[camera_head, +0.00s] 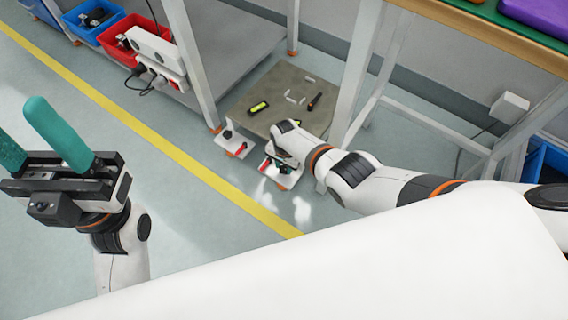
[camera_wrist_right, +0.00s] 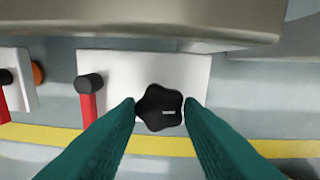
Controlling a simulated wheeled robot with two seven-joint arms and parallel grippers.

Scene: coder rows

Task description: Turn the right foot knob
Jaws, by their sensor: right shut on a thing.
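The right foot knob (camera_wrist_right: 160,107) is black and star-shaped, on a white foot plate (camera_wrist_right: 120,68) in the right wrist view. My right gripper (camera_wrist_right: 161,112) has its green fingers on both sides of the knob and is shut on it. In the head view my right gripper (camera_head: 274,167) is small and reaches down to the near corner of a low table, where the arm hides the knob. My left gripper (camera_head: 22,122) is open and empty at the left, over the floor.
A red lever (camera_wrist_right: 88,103) with a black end stands left of the knob. Another foot plate (camera_head: 234,144) is farther left. The low table (camera_head: 268,88) bears several small items. A workbench leg (camera_head: 352,80) stands close to my right arm. The floor left is clear.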

